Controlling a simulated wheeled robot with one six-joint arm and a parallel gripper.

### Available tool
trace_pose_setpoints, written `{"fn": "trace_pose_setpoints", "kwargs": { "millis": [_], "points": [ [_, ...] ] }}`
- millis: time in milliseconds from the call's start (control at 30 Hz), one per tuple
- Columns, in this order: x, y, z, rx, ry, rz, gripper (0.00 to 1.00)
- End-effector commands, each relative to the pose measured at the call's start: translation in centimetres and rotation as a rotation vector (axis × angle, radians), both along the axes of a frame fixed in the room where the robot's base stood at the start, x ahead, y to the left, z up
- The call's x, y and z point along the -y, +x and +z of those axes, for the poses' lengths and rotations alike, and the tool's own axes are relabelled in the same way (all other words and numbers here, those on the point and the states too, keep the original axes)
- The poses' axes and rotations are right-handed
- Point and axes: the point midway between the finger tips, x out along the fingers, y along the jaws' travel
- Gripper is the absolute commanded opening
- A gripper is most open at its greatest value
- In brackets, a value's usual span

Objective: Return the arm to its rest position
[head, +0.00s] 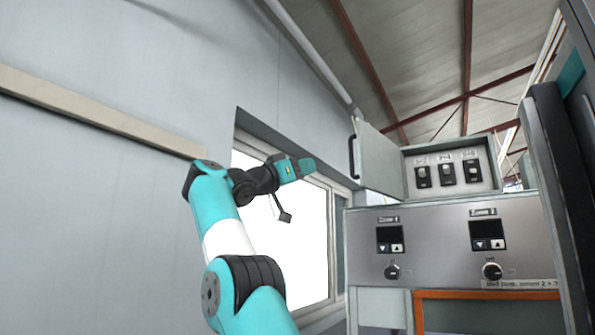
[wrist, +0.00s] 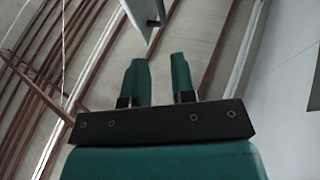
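My arm is raised and bent in the head view, in front of the wall and the bright window. My gripper (head: 305,167) points right, level with the window's upper part and left of the control box. In the wrist view my gripper (wrist: 160,75) shows two teal fingers standing apart with an empty gap between them. Nothing is held. No spoon shows in either view.
A press control panel (head: 440,226) with knobs and displays stands at right. Above it is a switch box (head: 450,170) with its door (head: 381,160) open toward my gripper. A bright window (head: 300,240) and grey wall (head: 110,180) lie behind my arm.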

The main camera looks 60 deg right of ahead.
Motion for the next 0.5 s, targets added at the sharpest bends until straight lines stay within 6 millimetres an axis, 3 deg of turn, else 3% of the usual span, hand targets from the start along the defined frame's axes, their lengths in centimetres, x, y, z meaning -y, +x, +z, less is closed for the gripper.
{"fn": "trace_pose_setpoints", "kwargs": {
  "millis": [367,500],
  "points": [
    [0.0,0.1,0.0,-0.001,0.0,0.004,0.24],
    [-0.1,2.6,0.5,-0.032,-0.004,0.108,0.24]
  ]
}}
